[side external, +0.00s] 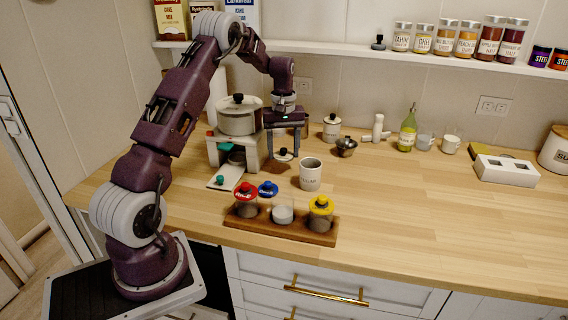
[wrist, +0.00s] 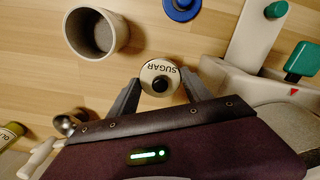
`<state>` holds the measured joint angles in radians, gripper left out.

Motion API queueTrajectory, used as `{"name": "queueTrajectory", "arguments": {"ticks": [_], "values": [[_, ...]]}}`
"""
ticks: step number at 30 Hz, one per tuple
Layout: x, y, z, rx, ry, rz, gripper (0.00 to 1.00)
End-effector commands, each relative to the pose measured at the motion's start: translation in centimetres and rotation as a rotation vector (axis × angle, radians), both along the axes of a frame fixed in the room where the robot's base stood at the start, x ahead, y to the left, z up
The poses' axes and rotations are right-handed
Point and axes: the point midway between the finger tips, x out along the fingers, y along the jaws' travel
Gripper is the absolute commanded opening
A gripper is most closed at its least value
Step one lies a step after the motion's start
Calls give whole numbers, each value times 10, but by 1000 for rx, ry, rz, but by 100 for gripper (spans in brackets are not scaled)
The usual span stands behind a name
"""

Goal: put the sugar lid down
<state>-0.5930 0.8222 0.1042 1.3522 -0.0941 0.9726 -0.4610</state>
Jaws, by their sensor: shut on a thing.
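The sugar lid (wrist: 160,68) is a round, pale disc with a dark rim, a dark knob and the word SUGAR. My gripper (wrist: 160,86) is shut on it, a finger on each side of the knob. In the side view the lid (side external: 284,155) hangs level under my gripper (side external: 285,151), low over the counter; I cannot tell whether it touches. The sugar canister (side external: 310,175), white and open at the top, stands upright to the right and nearer the front. In the wrist view the canister (wrist: 97,34) looks empty or dark inside.
A wooden rack (side external: 290,229) with jars and a loose blue lid (side external: 268,188) are in front. A pot (side external: 239,118) on a pale stand is close on the left. Counter right of the canister is clear.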

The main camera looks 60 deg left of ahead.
Motion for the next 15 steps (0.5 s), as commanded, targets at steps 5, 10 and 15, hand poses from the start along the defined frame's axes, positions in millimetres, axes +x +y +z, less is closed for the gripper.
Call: {"name": "queueTrajectory", "arguments": {"ticks": [5,10,15], "values": [[-1,0,-26,-1,3,1,18],[0,0,-42,1,0,1,18],[0,0,-42,1,0,1,18]]}}
